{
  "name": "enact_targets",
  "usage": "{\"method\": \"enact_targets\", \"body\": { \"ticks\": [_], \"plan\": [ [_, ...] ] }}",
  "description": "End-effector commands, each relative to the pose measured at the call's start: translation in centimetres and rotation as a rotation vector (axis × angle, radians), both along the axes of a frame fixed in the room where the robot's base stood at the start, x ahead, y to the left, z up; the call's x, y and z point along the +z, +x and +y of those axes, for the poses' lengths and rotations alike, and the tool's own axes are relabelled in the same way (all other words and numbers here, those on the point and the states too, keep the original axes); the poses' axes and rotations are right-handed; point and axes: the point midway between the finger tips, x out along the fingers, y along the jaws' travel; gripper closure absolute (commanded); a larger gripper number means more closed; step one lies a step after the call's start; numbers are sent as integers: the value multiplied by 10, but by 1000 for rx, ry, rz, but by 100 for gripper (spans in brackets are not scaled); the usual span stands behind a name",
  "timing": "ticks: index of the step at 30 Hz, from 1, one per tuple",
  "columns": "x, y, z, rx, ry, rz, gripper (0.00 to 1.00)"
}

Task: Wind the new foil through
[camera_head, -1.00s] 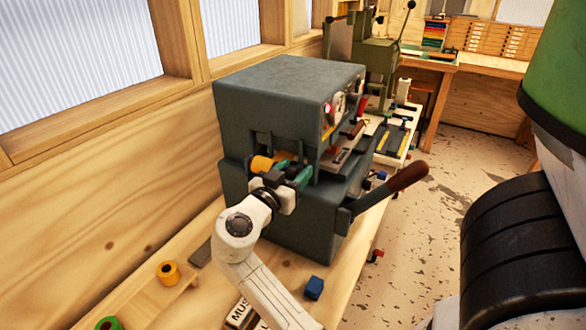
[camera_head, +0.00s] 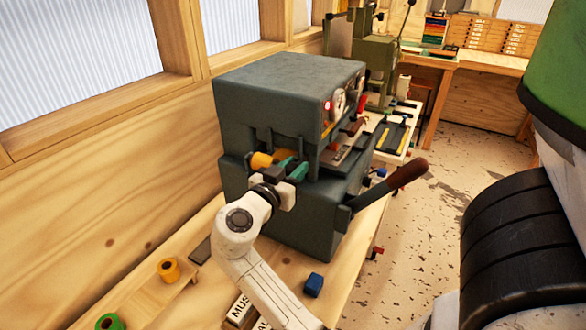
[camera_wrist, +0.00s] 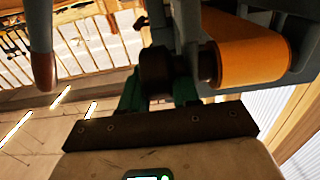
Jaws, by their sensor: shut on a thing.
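The dark grey press (camera_head: 290,90) stands on the bench by the wall. An orange foil roll (camera_head: 262,160) sits on its near side, and it also shows large in the wrist view (camera_wrist: 250,50). My gripper (camera_head: 293,169) is at the press just right of this roll. In the wrist view, its green fingers (camera_wrist: 159,92) are shut on a dark round knob (camera_wrist: 156,66) beside the roll's end. The foil's path inside the press is hidden.
The press's lever with a brown handle (camera_head: 408,175) sticks out to the right. A yellow roll (camera_head: 168,270), a green roll (camera_head: 110,322) and a blue block (camera_head: 314,284) lie on the bench. A second machine (camera_head: 376,65) stands behind.

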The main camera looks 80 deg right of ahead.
Motion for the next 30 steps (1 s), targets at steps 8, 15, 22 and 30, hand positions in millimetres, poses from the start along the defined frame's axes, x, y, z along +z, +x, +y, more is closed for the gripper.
{"method": "enact_targets", "body": {
  "ticks": [8, 15, 22, 30],
  "plan": [
    [3, 0, -1, 1, 125, -34, 100],
    [5, 0, -4, 1, 328, -84, 100],
    [5, -1, -7, 2, 543, -135, 100],
    [1, -1, -9, 2, 771, -189, 100]
  ]
}}
